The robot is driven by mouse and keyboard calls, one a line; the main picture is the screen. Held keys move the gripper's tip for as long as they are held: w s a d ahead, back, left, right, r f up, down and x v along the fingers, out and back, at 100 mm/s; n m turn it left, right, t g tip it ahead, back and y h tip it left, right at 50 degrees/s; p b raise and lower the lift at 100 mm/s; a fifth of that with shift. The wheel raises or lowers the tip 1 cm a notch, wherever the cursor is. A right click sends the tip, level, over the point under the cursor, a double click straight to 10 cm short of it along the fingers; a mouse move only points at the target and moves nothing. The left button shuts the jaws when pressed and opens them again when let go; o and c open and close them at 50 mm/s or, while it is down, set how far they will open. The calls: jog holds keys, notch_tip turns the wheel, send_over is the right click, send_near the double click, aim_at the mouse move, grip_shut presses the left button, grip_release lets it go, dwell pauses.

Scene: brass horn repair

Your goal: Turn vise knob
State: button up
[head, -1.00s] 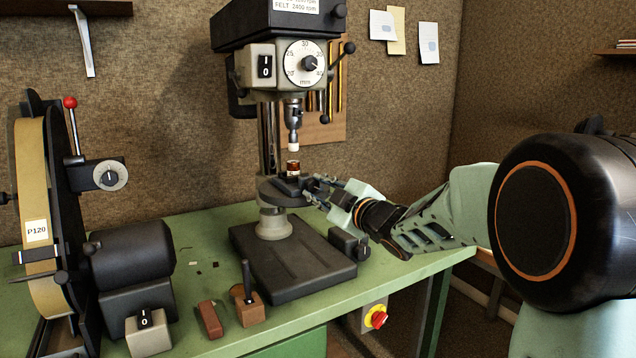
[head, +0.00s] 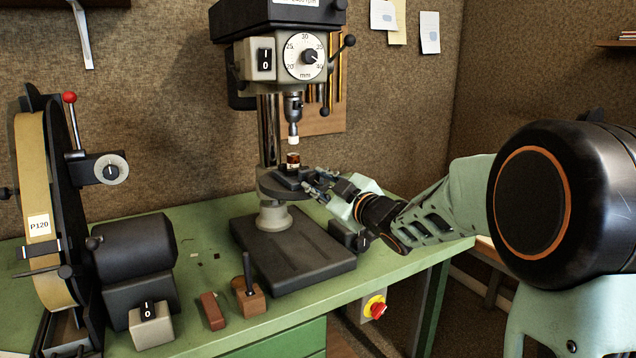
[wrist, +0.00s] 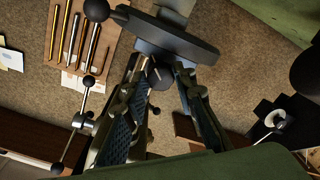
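The small dark vise (head: 290,183) sits on the drill press's round table (head: 268,188). A short brass-and-dark cylinder (head: 293,161) stands in it, below the white-tipped chuck. My gripper (head: 318,187) is at the vise's right side, its fingers pointing at it. In the wrist view, my gripper (wrist: 163,72) has its two fingers apart, on either side of a dark rounded knob (wrist: 160,79) with a small pale pin. Whether the pads touch the knob is not clear. In the head view the fingers largely hide the knob.
The drill press (head: 272,60) rises behind the vise, with a feed lever at its right. A switch box (head: 346,236) stands below my gripper. A belt sander (head: 45,210) is at left; small blocks (head: 212,310) lie at the bench front.

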jog(key=o, duration=0.4)
jog(key=v, duration=1.2)
